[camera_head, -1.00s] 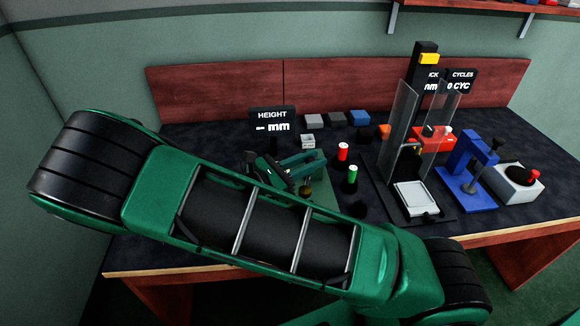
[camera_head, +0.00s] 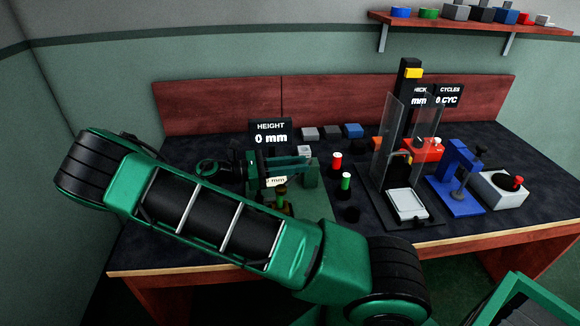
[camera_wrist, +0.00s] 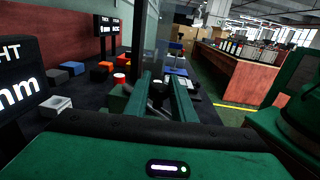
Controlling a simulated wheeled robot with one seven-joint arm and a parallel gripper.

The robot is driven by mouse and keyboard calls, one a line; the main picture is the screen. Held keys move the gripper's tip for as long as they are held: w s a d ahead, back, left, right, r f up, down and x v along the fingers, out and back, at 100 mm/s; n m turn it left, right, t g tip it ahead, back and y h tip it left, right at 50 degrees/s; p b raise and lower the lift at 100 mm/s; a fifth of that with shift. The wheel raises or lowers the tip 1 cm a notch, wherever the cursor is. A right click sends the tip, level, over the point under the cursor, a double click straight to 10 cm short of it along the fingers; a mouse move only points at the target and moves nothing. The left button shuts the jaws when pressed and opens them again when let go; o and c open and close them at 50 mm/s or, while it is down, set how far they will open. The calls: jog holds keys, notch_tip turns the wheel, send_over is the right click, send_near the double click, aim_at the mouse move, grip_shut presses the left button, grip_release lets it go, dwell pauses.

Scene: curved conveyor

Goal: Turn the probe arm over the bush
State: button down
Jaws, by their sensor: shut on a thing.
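My gripper (camera_wrist: 163,82) is shut, its two green fingers on either side of a dark piece that looks like the probe arm (camera_wrist: 157,94). In the head view my gripper (camera_head: 290,170) reaches right from the wrist over the green gauge base (camera_head: 312,205), beside the green gauge post (camera_head: 308,174). A small brass-coloured piece, likely the bush (camera_head: 281,195), stands on the base just below the gripper. The exact contact between probe and bush is hidden. The HEIGHT display (camera_head: 270,133) reads 0 mm.
Red (camera_head: 337,160) and green (camera_head: 345,181) capped cylinders stand right of the gauge. Grey and blue blocks (camera_head: 352,131) lie behind. A clear-walled station (camera_head: 407,205), a blue press (camera_head: 460,178) and a grey box (camera_head: 500,190) stand further right. My forearm covers the front left.

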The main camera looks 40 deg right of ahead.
jog(key=shift+w+a, duration=0.1)
jog(key=shift+w, duration=0.05)
jog(key=c, duration=1.5)
grip_release()
jog(key=v, duration=1.1)
